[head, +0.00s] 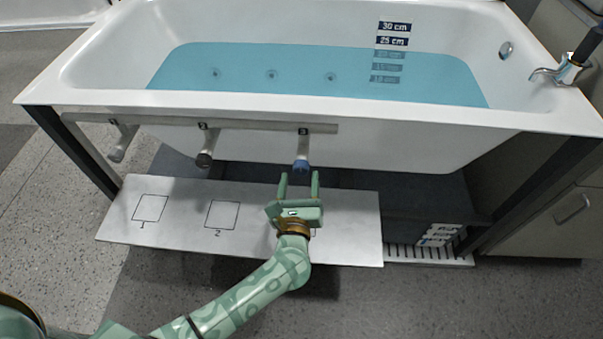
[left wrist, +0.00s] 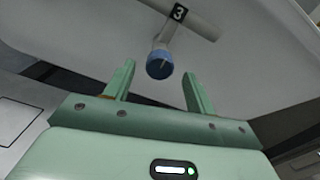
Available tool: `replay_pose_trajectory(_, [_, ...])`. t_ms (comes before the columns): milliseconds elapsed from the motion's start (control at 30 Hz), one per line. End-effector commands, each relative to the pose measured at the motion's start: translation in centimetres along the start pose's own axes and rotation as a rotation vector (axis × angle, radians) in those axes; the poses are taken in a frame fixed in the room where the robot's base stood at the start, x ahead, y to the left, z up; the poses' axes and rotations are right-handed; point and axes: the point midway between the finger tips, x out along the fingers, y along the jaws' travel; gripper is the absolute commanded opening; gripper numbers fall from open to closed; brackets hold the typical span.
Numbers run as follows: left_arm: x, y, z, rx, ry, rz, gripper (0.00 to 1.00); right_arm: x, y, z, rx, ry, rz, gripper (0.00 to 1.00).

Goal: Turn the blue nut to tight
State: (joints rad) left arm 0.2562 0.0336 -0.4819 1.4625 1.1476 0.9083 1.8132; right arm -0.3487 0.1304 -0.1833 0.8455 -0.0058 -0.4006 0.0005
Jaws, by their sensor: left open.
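The blue nut (head: 301,166) sits at the lower end of the short pipe stub marked 3, under the tub's front side. It also shows in the left wrist view (left wrist: 159,65), with a small yellowish mark on its face. My left gripper (head: 299,178) is open, its two green fingers pointing up toward the nut. In the left wrist view the nut appears between and beyond the fingertips, with nothing held. My right gripper is not in view.
A grey rail (head: 255,124) carries stubs 1 (head: 121,146) and 2 (head: 206,151) left of the nut. A pale board (head: 175,221) with numbered squares lies below. The water-filled tub (head: 420,137) overhangs, with dark legs at both sides.

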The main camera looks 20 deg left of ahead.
Motion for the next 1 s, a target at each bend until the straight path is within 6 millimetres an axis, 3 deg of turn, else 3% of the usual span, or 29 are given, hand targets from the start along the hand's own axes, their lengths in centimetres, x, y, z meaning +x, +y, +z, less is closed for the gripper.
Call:
replay_pose_trajectory(200, [2.4, 0.0, -0.1, 0.0, 0.001, 0.0, 0.55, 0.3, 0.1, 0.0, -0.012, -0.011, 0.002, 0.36])
replay_pose_trajectory(500, [2.8, 0.0, 0.0, 0.001, 0.0, 0.0, 0.55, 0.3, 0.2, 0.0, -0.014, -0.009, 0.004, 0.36])
replay_pose_trajectory(533, [2.8, 0.0, 0.0, 0.001, 0.0, 0.0, 0.53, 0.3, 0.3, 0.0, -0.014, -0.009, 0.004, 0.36])
replay_pose_trajectory(700, [2.7, 0.0, 0.0, 0.001, 0.0, 0.0, 0.11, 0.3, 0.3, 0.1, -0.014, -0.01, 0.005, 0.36])
replay_pose_trajectory(1000, [2.7, 0.0, 0.0, 0.025, 0.001, 0.001, 0.11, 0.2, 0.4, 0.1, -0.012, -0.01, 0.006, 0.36])
